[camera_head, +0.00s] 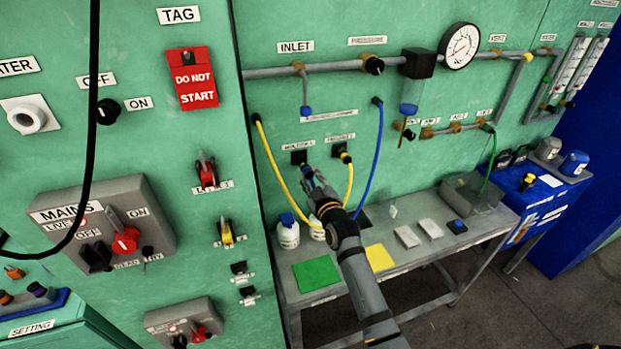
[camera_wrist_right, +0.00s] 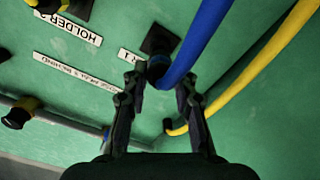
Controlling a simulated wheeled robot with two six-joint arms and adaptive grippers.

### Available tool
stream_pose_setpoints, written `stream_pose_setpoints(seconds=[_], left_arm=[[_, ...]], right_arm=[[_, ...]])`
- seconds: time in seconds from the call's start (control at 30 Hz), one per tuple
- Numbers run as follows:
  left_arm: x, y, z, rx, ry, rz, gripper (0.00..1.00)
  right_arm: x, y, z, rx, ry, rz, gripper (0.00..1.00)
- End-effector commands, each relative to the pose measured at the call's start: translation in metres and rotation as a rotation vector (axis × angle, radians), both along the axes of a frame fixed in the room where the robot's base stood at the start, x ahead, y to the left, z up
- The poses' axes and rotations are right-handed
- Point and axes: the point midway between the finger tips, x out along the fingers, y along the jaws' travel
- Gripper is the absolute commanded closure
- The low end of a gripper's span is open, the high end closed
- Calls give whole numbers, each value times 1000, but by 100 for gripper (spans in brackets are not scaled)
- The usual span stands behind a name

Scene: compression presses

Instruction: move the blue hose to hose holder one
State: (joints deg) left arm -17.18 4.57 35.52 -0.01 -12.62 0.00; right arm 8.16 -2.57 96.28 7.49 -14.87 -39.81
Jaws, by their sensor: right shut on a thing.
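The blue hose (camera_head: 379,145) hangs from the green panel on the right in the head view, and its lower part passes behind my right arm. My right gripper (camera_head: 309,172) is at the left holder, hose holder one (camera_head: 299,157). In the right wrist view, the gripper (camera_wrist_right: 162,84) is shut on the end of the blue hose (camera_wrist_right: 205,35). The dark hose end meets or overlaps the black holder plate (camera_wrist_right: 160,40); I cannot tell whether it is seated. My left gripper is not in view.
A yellow hose end sits in holder two (camera_head: 343,152), just right of my gripper. Below, a grey bench (camera_head: 440,230) carries bottles, a green mat (camera_head: 317,273) and a yellow mat (camera_head: 379,257).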

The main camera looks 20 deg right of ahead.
Motion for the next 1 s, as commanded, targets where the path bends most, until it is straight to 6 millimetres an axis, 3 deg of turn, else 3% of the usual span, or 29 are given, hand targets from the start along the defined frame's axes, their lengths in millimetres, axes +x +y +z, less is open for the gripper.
stream_pose_setpoints(seconds=[1.0], left_arm=[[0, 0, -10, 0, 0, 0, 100]], right_arm=[[24, 1, 0, 0, -2, 0, 100]])
